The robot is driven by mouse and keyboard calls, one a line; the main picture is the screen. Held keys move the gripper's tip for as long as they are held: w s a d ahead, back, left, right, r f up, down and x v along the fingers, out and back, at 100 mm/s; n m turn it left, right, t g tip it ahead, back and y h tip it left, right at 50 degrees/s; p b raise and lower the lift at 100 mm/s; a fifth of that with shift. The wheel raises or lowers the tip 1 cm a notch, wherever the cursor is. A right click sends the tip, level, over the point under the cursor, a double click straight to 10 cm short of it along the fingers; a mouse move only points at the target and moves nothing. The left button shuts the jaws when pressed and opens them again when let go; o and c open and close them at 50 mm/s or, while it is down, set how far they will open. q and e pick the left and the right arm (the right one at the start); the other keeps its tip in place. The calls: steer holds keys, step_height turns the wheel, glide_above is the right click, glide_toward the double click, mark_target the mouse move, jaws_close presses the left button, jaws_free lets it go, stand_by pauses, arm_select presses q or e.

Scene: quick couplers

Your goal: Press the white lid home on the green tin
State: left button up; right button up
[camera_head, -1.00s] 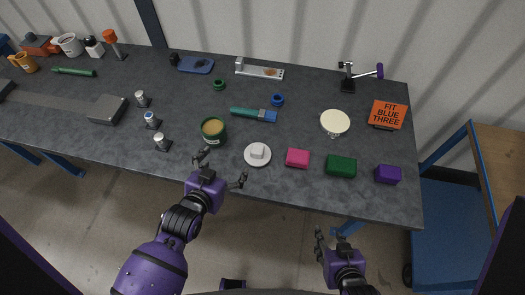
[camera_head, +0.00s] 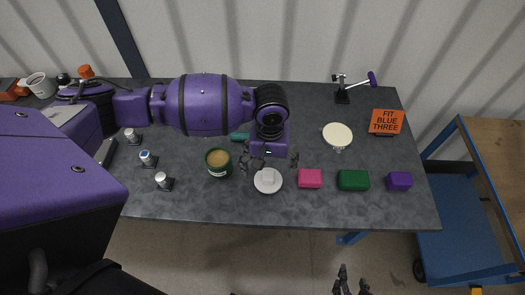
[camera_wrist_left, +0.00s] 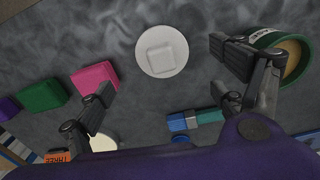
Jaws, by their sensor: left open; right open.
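The white lid (camera_head: 268,184) is a round disc with a square raised block on top. It lies flat on the dark table, right of the green tin (camera_head: 219,170). The tin stands upright with its top uncovered, showing tan inside. In the left wrist view the lid (camera_wrist_left: 162,66) is near the top middle and the tin (camera_wrist_left: 292,72) at the right edge. My left gripper (camera_head: 269,165) is open and empty above the table by the lid, its fingers spread apart. My right gripper (camera_head: 352,279) is open and empty, off the table's front edge.
Pink (camera_head: 310,178), green (camera_head: 353,180) and purple (camera_head: 399,181) blocks stand in a row right of the lid. A cream disc (camera_head: 337,135) and an orange sign (camera_head: 386,122) are behind them. Several small fittings are left of the tin. My left arm hides the table's back left.

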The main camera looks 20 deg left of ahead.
mark_target(270, 175)
arm_select(q)
steer(key=shift+a+n, duration=0.2)
steer(key=shift+n, duration=0.2)
steer(key=shift+d+f, duration=0.15)
steer(key=shift+f, duration=0.1)
step_height(270, 175, down, 7)
steer(key=shift+w+d+f+b, duration=0.1)
steer(key=shift+d+b, duration=0.05)
steer(key=shift+b, duration=0.2)
arm_select(e)
steer(key=shift+w+d+f, duration=0.15)
steer(key=shift+d+f, duration=0.1)
steer(key=shift+d, duration=0.1)
arm_select(q)
steer(key=shift+c, duration=0.5)
steer(key=c, duration=0.9)
arm_select(e)
steer(key=shift+s+f, duration=0.1)
steer(key=shift+s, duration=0.2)
